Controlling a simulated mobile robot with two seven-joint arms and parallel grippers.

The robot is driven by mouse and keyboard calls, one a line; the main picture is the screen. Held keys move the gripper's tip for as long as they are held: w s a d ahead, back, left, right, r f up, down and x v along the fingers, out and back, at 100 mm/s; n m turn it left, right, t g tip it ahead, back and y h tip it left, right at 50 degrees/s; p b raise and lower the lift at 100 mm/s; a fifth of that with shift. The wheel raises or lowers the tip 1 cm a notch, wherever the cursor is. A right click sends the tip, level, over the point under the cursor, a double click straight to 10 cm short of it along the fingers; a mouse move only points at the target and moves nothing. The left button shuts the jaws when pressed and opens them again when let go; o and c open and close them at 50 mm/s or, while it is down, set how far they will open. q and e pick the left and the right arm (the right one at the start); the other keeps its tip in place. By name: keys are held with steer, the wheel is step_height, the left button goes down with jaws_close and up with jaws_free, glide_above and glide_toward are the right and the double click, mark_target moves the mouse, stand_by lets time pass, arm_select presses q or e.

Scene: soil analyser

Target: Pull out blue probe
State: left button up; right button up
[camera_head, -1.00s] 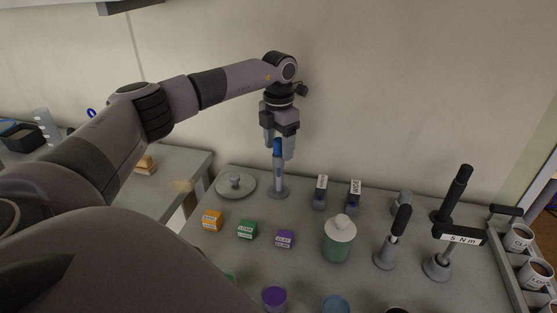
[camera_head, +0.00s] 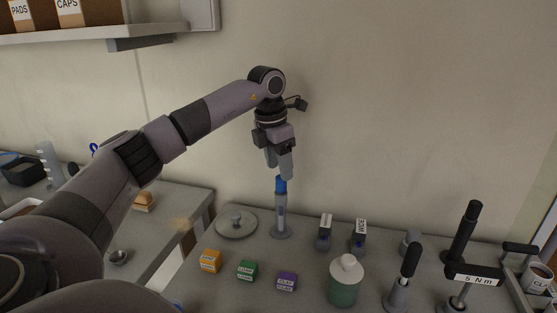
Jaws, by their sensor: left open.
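The blue probe (camera_head: 281,185) stands upright in a grey holder (camera_head: 281,214) on the table, its blue top showing above. My left gripper (camera_head: 280,173) is open and points down just above the probe's blue top. Its fingers appear at or slightly above the top; I cannot tell whether they touch it. My right gripper is not in view.
A round grey lid (camera_head: 236,224) lies left of the holder. Orange (camera_head: 210,261), green (camera_head: 247,271) and purple (camera_head: 287,282) blocks, a green bottle (camera_head: 344,285) and a torque tool marked 5 Nm (camera_head: 472,274) stand nearer. A shelf (camera_head: 90,33) hangs at upper left.

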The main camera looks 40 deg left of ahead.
arm_select(q)
steer(key=shift+w+d+f, duration=0.1)
steer(key=shift+w+f, duration=0.05)
steer(key=shift+f, duration=1)
steer(key=shift+w+f, duration=0.15)
steer(key=shift+f, duration=1)
jaws_close()
steer(key=shift+r+p, duration=0.6)
steer(key=shift+p, duration=0.15)
steer(key=shift+r+p, duration=3.75)
steer(key=shift+r, duration=0.25)
step_height(320, 180, up, 8)
steer(key=shift+f, duration=0.15)
